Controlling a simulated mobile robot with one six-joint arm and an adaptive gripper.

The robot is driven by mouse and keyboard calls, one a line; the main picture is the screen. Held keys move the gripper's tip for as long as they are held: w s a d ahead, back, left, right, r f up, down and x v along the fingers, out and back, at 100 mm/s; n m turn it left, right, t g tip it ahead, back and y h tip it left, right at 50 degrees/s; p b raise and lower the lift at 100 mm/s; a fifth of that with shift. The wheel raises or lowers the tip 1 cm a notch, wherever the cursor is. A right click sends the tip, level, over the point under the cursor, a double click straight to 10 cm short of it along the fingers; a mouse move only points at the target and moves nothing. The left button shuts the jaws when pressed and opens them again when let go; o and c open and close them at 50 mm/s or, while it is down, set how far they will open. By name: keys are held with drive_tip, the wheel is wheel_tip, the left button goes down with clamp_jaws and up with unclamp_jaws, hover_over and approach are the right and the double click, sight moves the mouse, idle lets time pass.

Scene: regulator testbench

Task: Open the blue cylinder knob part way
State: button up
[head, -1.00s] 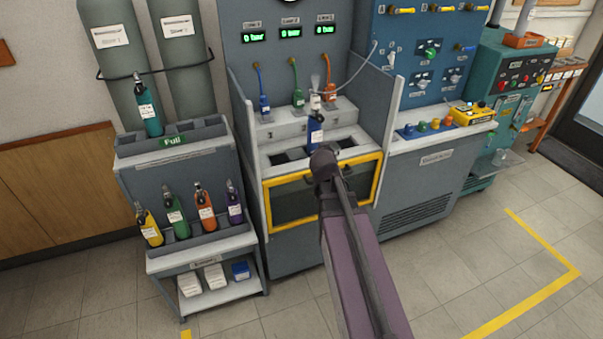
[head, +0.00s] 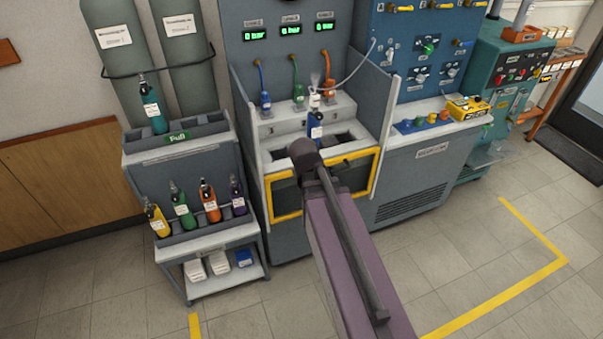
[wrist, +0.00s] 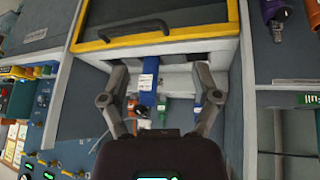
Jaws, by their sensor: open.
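The blue cylinder (head: 314,131) with a white label stands upright in the middle slot of the bench, behind my arm's end, which hides its lower part. A pale fitting (head: 315,99) shows above it; I cannot make out the knob clearly. In the wrist view, which is turned upside down, the blue cylinder (wrist: 147,80) shows between the two spread fingers. My gripper (wrist: 160,72) is open and empty, with a finger to either side of the cylinder and no visible contact. In the head view my arm hides the gripper.
A yellow-framed hatch (head: 283,198) fronts the bench below the slots. Side walls (head: 373,100) bound the bay. Blue, green and orange regulators (head: 265,99) hang at the back. A cylinder rack (head: 190,225) stands at left. Floor at right is clear.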

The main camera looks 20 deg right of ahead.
drive_tip(key=shift+n+g+y, duration=0.4)
drive_tip(key=shift+g+y, duration=0.1)
drive_tip(key=shift+g, duration=0.3)
drive_tip(key=s+a+p, duration=0.1)
drive_tip(key=s+a+r, duration=0.1)
drive_tip(key=s+a, duration=0.1)
drive_tip(key=shift+s+p, duration=0.1)
drive_tip(key=shift+p, duration=0.3)
drive_tip(key=s+a+f+n+g+y, duration=0.1)
drive_tip(key=s+a+g, duration=0.2)
drive_tip(key=s+a, duration=0.3)
drive_tip(key=shift+s+a+n+g+y, duration=0.15)
drive_tip(key=shift+s+n+g+y, duration=0.25)
drive_tip(key=shift+s, duration=0.4)
drive_tip(key=shift+f, duration=0.1)
drive_tip(key=c, duration=0.3)
drive_tip(key=shift+s, duration=0.15)
